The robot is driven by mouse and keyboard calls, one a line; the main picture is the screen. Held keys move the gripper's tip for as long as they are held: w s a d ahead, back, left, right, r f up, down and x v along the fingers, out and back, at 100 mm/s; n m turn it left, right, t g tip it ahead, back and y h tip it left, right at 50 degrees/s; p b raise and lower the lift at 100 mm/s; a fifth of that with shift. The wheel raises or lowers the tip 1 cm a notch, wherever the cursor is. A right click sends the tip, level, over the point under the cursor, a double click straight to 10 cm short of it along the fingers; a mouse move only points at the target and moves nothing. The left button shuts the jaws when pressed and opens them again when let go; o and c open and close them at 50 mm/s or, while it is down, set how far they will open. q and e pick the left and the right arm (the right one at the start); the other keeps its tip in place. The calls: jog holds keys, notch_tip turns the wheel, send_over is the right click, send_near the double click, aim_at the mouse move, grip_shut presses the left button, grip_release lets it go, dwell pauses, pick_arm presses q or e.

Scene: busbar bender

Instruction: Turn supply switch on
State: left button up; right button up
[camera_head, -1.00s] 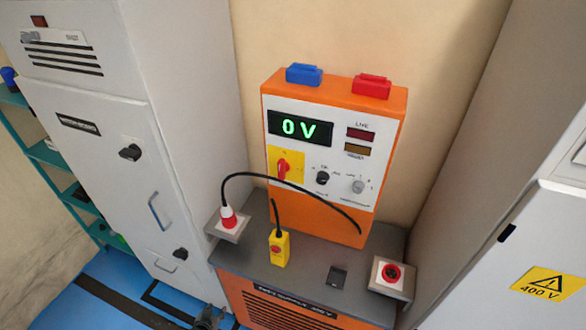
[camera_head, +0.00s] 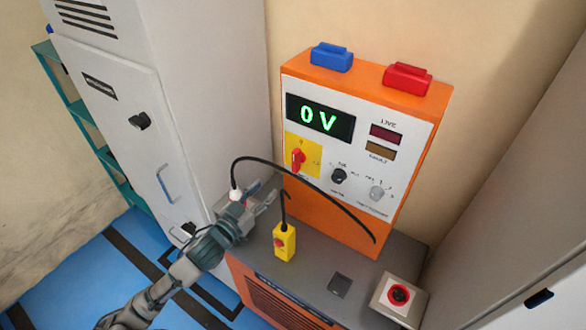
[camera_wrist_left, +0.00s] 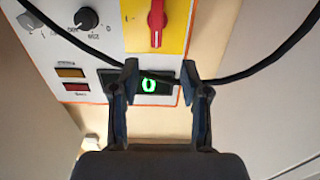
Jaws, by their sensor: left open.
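The supply switch is a red rotary handle (camera_head: 297,160) on a yellow plate, low on the left of the orange supply unit's white panel (camera_head: 372,140). The display (camera_head: 320,118) above it reads 0 V. My left gripper (camera_head: 268,195) is open and empty, below and left of the switch, apart from it. In the left wrist view, which is upside down, the red handle (camera_wrist_left: 157,22) stands beyond the open fingertips (camera_wrist_left: 160,70), and the display (camera_wrist_left: 150,84) shows between them, partly hidden. My right gripper is not in view.
A black cable (camera_head: 310,183) arcs in front of the panel and crosses the left wrist view near the fingertips. A yellow pendant box (camera_head: 285,242) stands on the grey top. A grey cabinet (camera_head: 120,110) stands left.

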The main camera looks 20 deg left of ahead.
aim_at(293, 162)
pick_arm(q)
jog(key=w+b, duration=0.1)
jog(key=w, duration=0.3)
jog(key=w+d+b, duration=0.1)
jog(key=w, duration=0.4)
jog(key=w+d+b, duration=0.1)
jog(key=w, duration=0.3)
jog(key=shift+w+d, duration=0.2)
jog(key=shift+w, duration=0.15)
jog(key=shift+w+d, duration=0.2)
jog(key=shift+w, duration=0.15)
jog(key=shift+a, duration=0.15)
jog(key=c, duration=0.5)
grip_shut()
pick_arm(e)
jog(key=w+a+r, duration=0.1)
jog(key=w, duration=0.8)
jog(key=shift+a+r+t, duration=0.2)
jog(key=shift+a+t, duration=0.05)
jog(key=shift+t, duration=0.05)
